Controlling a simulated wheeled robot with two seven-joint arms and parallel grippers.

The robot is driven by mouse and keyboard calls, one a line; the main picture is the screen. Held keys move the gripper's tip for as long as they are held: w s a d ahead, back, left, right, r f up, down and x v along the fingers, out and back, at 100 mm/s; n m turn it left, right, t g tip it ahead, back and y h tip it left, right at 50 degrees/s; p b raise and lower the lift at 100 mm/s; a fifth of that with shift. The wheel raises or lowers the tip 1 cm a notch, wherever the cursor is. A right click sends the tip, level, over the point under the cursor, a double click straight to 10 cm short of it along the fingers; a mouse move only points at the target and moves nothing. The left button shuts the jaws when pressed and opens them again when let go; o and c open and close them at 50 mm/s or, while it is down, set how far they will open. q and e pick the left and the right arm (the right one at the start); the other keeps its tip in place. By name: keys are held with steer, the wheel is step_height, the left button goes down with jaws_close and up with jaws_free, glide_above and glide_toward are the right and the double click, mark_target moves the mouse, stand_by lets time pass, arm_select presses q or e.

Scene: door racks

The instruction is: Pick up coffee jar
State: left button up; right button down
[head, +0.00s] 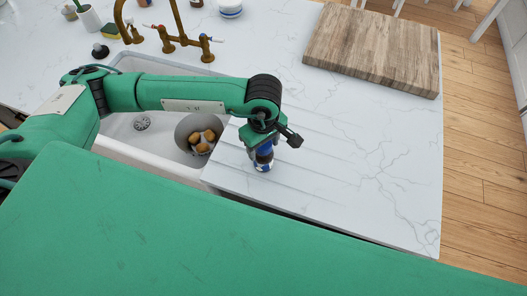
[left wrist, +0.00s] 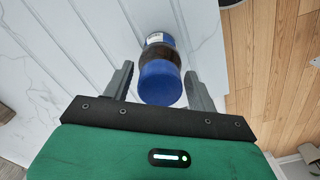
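The coffee jar (left wrist: 160,58) has a blue lid and a dark brown body with a blue and white label. In the head view the jar (head: 264,160) stands on the white counter near its front edge, right of the sink, partly hidden by my left gripper. In the left wrist view my left gripper (left wrist: 160,85) is open. Its two grey fingers are on either side of the blue lid, with a gap visible at least on the left. In the head view the left gripper (head: 262,145) is over the jar. My right gripper is not in view.
A white sink (head: 160,163) with a grey bowl (head: 183,132) holding brown items lies left of the jar. A brass tap (head: 185,41) is behind it. A wooden board (head: 375,50) lies at the back right. The counter right of the jar is clear.

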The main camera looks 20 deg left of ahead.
arm_select(q)
steer(key=c, duration=0.8)
steer(key=shift+r, duration=0.15)
